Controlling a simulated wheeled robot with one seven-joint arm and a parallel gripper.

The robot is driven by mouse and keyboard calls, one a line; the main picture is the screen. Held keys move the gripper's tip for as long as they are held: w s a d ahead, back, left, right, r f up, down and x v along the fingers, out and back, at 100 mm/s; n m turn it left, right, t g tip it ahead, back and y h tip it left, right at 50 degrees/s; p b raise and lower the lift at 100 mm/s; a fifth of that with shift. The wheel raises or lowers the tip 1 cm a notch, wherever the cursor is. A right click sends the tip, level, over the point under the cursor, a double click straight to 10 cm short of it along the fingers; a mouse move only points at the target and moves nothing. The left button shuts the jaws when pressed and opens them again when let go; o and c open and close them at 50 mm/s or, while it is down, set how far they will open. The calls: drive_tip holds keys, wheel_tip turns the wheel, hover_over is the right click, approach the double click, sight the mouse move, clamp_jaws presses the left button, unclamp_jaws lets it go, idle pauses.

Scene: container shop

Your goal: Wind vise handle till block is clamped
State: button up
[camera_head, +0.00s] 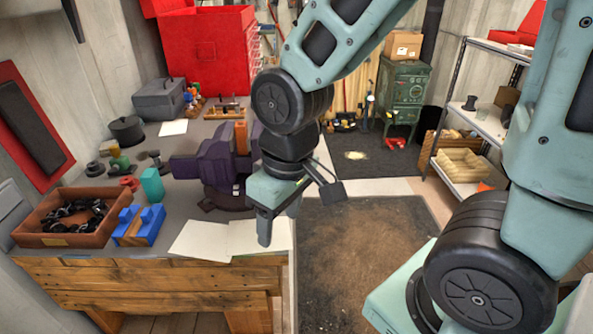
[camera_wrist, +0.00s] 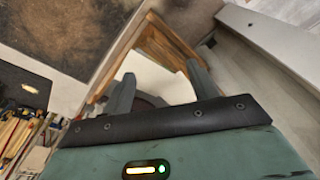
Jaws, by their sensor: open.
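The dark purple vise (camera_head: 205,160) stands on the workbench, with its round base near the bench's right edge. An orange-brown block (camera_head: 241,138) stands upright at its jaws; I cannot tell whether both jaws touch it. My gripper (camera_head: 278,222) is open, fingers pointing down, in front and to the right of the vise near the bench edge. I cannot make out the vise handle; my arm and gripper cover that side. In the wrist view my two fingers (camera_wrist: 161,85) are apart, with white paper and a dark curved part behind them, and nothing seen held.
White papers (camera_head: 232,239) lie at the bench's front edge. A brown tray (camera_head: 42,240) with black chain, a blue block piece (camera_head: 150,222) and a teal block (camera_head: 152,185) sit left of the vise. A red tool chest (camera_head: 207,48) stands behind. Floor right of the bench is open.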

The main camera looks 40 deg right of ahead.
drive_tip(key=w+d+f+g+y+b, duration=0.1)
drive_tip(key=w+d+f+g+y, duration=0.1)
drive_tip(key=w+d+f+y, duration=0.4)
drive_tip(key=w+d+f+g+y+b, duration=0.1)
drive_tip(key=d+f, duration=0.8)
drive_tip(key=f, duration=0.1)
drive_tip(key=w+d+r+n+t+y, duration=0.1)
drive_tip(key=w+d+r+t+y, duration=0.35)
drive_tip(key=d, duration=0.45)
drive_tip(key=w+d+r+n+t+y, duration=0.1)
drive_tip(key=d+r+t+y, duration=0.2)
drive_tip(key=d+r+t, duration=0.35)
drive_tip(key=p+x, duration=0.2)
drive_tip(key=x, duration=0.2)
drive_tip(key=f+p+x, duration=0.1)
drive_tip(key=p+x, duration=0.1)
drive_tip(key=x, duration=0.3)
drive_tip(key=w+p+x, duration=0.1)
drive_tip(key=p+x, duration=0.1)
drive_tip(key=x, duration=0.3)
drive_tip(key=shift+d+f, duration=0.15)
drive_tip(key=shift+d, duration=0.2)
drive_tip(key=shift+w+a+f, duration=0.15)
drive_tip(key=shift+w+a, duration=0.3)
drive_tip(key=shift+a, duration=0.15)
drive_tip(key=shift+c, duration=0.2)
